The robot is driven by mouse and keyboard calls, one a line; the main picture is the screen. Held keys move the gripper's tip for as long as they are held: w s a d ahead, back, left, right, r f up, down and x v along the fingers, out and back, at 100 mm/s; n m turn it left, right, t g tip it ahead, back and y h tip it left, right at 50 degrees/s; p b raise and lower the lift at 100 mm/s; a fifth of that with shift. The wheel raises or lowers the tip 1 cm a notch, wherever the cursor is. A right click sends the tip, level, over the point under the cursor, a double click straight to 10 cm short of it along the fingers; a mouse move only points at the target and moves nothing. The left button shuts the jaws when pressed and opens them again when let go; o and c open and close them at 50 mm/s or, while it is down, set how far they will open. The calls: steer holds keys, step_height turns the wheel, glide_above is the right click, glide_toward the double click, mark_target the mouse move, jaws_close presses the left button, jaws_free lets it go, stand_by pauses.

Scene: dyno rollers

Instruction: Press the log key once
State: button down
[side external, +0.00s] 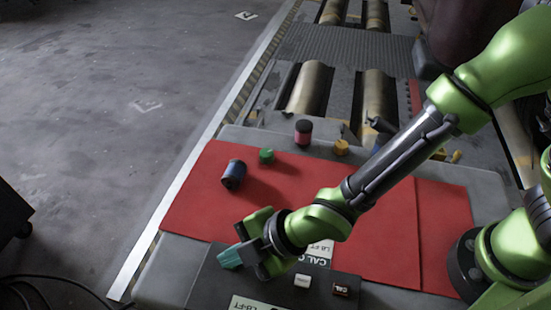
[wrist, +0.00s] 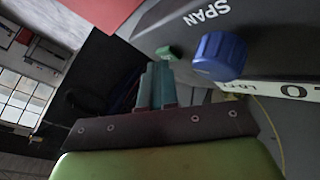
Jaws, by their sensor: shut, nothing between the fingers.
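My gripper (side external: 230,257) is shut and empty, its teal fingers together over the near-left part of the dark control panel (side external: 205,285). In the wrist view my gripper (wrist: 160,66) has its fingertips close to a small green key (wrist: 168,52) on the panel. I cannot tell whether they touch it. No label reading "log" is legible, so I cannot confirm that this is the log key. In the side view the fingers and hand hide that part of the panel.
A blue knob (wrist: 219,56) stands right of the fingertips, near the word SPAN.

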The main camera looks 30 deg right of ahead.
stand_by(0.5)
steer(key=shift+r, duration=0.7)
steer(key=shift+r, duration=2.5)
steer(key=s+d+f+m+g+h, duration=0.1)
steer(key=s+d+m, duration=0.1)
steer(key=shift+f+m, duration=0.4)
steer(key=d+r+m+t+h, duration=0.1)
steer(key=d+r+m, duration=0.4)
steer(key=d, duration=0.7)
steer(key=d+r+m+t+h, duration=0.1)
steer(key=d+r+m, duration=0.3)
steer(key=d+m, duration=0.5)
steer(key=s+d+r+m+t+h, duration=0.1)
steer(key=d+r+m, duration=0.4)
steer(key=d, duration=1)
steer(key=m+h, duration=0.1)
steer(key=m, duration=0.1)
steer(key=shift+r+m+h, duration=0.3)
